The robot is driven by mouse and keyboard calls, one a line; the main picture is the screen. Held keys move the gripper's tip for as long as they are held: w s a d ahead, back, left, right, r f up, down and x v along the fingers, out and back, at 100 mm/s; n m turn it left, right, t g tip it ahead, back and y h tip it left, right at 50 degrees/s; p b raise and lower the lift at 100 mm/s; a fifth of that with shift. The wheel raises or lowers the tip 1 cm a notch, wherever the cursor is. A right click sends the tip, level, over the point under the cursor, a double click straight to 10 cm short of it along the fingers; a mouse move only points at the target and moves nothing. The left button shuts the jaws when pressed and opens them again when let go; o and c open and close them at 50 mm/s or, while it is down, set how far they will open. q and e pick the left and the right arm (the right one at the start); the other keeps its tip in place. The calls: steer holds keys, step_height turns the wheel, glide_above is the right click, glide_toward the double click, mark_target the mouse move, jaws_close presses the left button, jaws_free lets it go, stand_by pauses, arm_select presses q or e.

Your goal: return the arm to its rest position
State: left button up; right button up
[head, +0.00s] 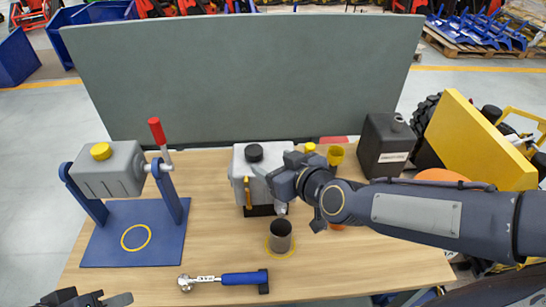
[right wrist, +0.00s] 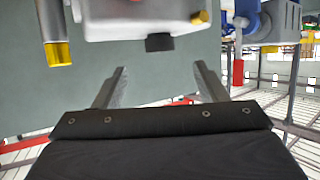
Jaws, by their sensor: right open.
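My right arm reaches in from the right in the head view. Its gripper (head: 283,190) is in front of the white container with the black cap (head: 262,158) and partly covers it. In the right wrist view the right gripper (right wrist: 161,84) has its two fingers wide apart with nothing between them. A pale container (right wrist: 150,18) with a dark cap shows beyond the fingers. My left gripper (head: 92,299) shows only in part at the bottom left corner of the head view, and its fingers are too cut off to judge.
A grey tank (head: 110,172) hangs in a blue stand (head: 130,235) on the left. A metal cup (head: 280,236) and a blue-handled wrench (head: 225,279) are on the wooden table (head: 200,222). A dark canister (head: 383,144) stands back right. A grey panel (head: 240,75) rises behind the table.

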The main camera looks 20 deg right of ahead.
steer(key=s+d+f+m+g, duration=0.2)
steer(key=s+d+g, duration=0.1)
steer(key=s, duration=0.6)
steer(key=s+d+f+m+g, duration=0.3)
steer(key=s+d+g, duration=0.1)
steer(key=s, duration=0.6)
steer(key=shift+s+h, duration=0.2)
steer(key=shift+h, duration=0.1)
